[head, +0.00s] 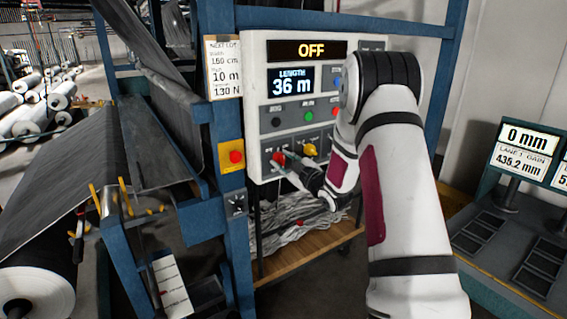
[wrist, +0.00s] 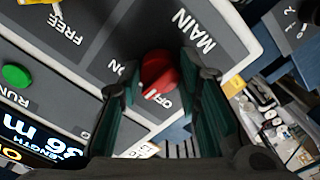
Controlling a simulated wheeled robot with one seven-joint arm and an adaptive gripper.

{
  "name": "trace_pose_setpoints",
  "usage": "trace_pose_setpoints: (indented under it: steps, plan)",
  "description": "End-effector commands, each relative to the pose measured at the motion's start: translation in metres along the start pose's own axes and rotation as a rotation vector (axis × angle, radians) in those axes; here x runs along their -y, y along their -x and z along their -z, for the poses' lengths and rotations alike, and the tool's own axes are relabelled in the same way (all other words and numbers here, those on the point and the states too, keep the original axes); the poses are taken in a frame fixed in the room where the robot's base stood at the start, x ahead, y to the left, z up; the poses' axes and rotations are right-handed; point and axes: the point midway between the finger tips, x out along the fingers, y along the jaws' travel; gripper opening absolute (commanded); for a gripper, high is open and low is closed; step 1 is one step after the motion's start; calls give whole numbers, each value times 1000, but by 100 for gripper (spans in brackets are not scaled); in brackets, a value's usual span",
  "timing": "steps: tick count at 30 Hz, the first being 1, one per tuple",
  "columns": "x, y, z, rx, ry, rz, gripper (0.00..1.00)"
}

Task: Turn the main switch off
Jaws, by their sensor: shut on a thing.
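The main switch is a red rotary knob (wrist: 160,72) on the grey control panel (wrist: 98,52), beside the word MAIN. In the wrist view its white mark lies by the OFF label, with ON partly covered on the other side. The knob (head: 278,158) also shows at the panel's lower left in the head view. My gripper (wrist: 160,88) is shut on the knob, one finger on each side. In the head view my gripper (head: 287,162) reaches the knob from the right. The sign (head: 311,50) above the panel reads OFF.
The panel's length screen (head: 291,83) reads 36 m. A yellow knob (head: 310,150) and a green button (head: 308,116) are close by. A red stop button (head: 236,157) sits on a yellow box to the left. A wooden shelf (head: 310,250) with grey scraps is below.

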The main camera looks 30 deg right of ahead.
Motion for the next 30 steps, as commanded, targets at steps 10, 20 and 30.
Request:
trace_pose_setpoints:
  steps: [10,20,30]
  plan:
    - [1,-1,0,-1,331,2,3]
    - [0,-1,0,-1,616,2,3]
    - [-1,-1,1,-1,800,0,3]
